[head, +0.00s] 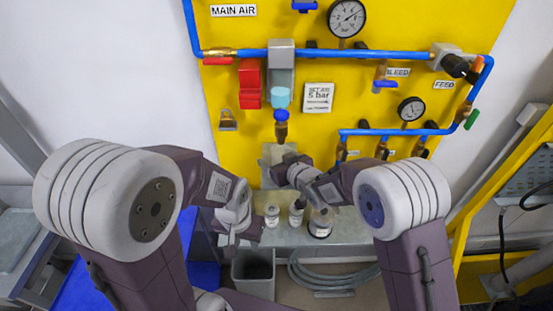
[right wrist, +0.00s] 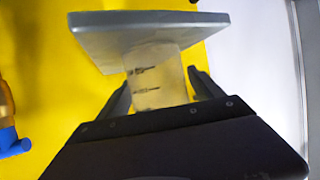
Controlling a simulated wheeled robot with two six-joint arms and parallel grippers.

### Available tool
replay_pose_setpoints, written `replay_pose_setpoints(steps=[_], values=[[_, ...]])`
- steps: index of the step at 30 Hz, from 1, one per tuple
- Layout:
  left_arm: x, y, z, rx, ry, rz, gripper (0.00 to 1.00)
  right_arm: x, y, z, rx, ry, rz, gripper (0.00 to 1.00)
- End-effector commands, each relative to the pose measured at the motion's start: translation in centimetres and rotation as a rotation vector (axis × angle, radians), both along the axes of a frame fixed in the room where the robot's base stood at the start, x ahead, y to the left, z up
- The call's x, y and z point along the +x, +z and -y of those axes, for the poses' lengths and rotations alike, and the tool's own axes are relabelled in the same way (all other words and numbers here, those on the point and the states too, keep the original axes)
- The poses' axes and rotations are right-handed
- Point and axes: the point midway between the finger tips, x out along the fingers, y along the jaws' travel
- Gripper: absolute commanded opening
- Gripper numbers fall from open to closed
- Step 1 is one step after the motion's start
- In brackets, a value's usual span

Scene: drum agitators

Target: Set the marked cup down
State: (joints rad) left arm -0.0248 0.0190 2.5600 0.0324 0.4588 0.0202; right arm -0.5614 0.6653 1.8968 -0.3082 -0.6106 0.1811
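The marked cup (right wrist: 156,82) is pale and translucent, with dark marks on its side. In the right wrist view it sits between the two dark fingers of my right gripper (right wrist: 160,85), which look closed on its sides. Its far end overlaps a grey plate (right wrist: 95,38); contact with the plate is unclear. In the head view my right gripper (head: 284,168) is in front of the small grey bracket (head: 275,152) low on the yellow panel, and the cup is hidden there. My left gripper (head: 240,228) hangs lower left, its fingers too small to read.
Several small bottles, one of them a jar (head: 320,223), stand on a grey bench (head: 345,235) below the panel. A grey bin (head: 253,270) and a coiled hose (head: 330,275) are lower. Above the bracket hang a regulator bowl (head: 281,97) and blue pipes (head: 360,53).

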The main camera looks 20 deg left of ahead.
Motion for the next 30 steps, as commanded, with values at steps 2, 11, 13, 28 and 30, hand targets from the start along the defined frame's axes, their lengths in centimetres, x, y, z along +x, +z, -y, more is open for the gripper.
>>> replay_pose_setpoints(steps=[2, 11, 13, 28, 30], values=[[0.0, 0.0, 0.0, 0.000, 0.000, 0.000, 0.36, 0.0, 0.0, 0.0, 0.000, 0.000, 0.000, 0.76], [0.0, -0.2, 0.0, 0.000, 0.000, 0.000, 0.36, -0.7, 0.7, 0.7, 0.001, -0.001, 0.002, 0.76], [0.0, -0.8, 0.0, 0.000, 0.000, 0.000, 0.36, -1.6, 1.2, 1.5, 0.002, -0.001, 0.002, 0.76], [0.0, -2.6, 0.0, 0.000, 0.000, 0.000, 0.36, -7.8, 4.9, 7.3, 0.000, -0.001, 0.002, 0.76], [0.0, -2.6, 0.0, 0.000, 0.000, 0.000, 0.36, -8.0, 5.0, 7.5, 0.000, -0.001, 0.001, 0.76]])
